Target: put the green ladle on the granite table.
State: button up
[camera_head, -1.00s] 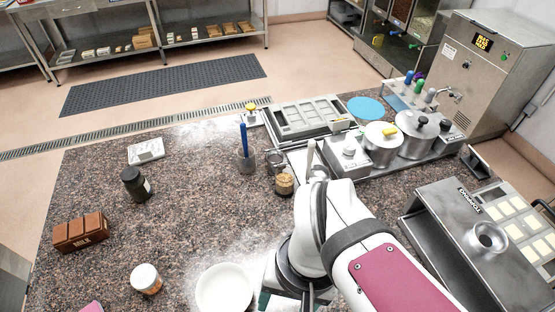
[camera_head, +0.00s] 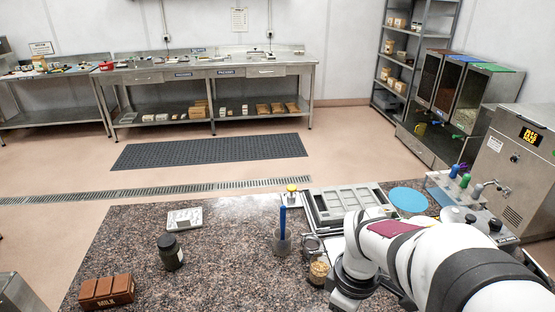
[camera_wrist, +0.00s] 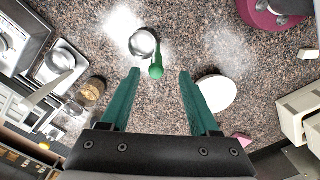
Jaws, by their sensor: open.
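The green ladle (camera_wrist: 156,71) shows in the wrist view, its round silver bowl (camera_wrist: 143,43) against the speckled granite table (camera_wrist: 180,40). Its green handle points toward the camera and looks short, so I cannot tell its tilt. My gripper (camera_wrist: 159,72) is open, with green fingers on either side of the handle in the picture and a gap to each. Nothing is gripped. How far the fingertips are above the handle is unclear. In the head view the granite table (camera_head: 220,250) shows, but my arm or the frame edge hides ladle and gripper.
A white bowl (camera_wrist: 216,93) lies close to the right finger in the wrist view. A nut jar (camera_head: 318,270), a grey cup with a blue handle (camera_head: 282,243), a dark jar (camera_head: 170,252) and a brown milk mould (camera_head: 107,292) stand on the table. Granite between them is bare.

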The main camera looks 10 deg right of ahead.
jog(key=f, duration=0.5)
jog(key=shift+w+d+f, duration=0.1)
jog(key=shift+w+f, duration=0.1)
jog(key=shift+w, duration=0.1)
grip_shut()
dwell(1.0)
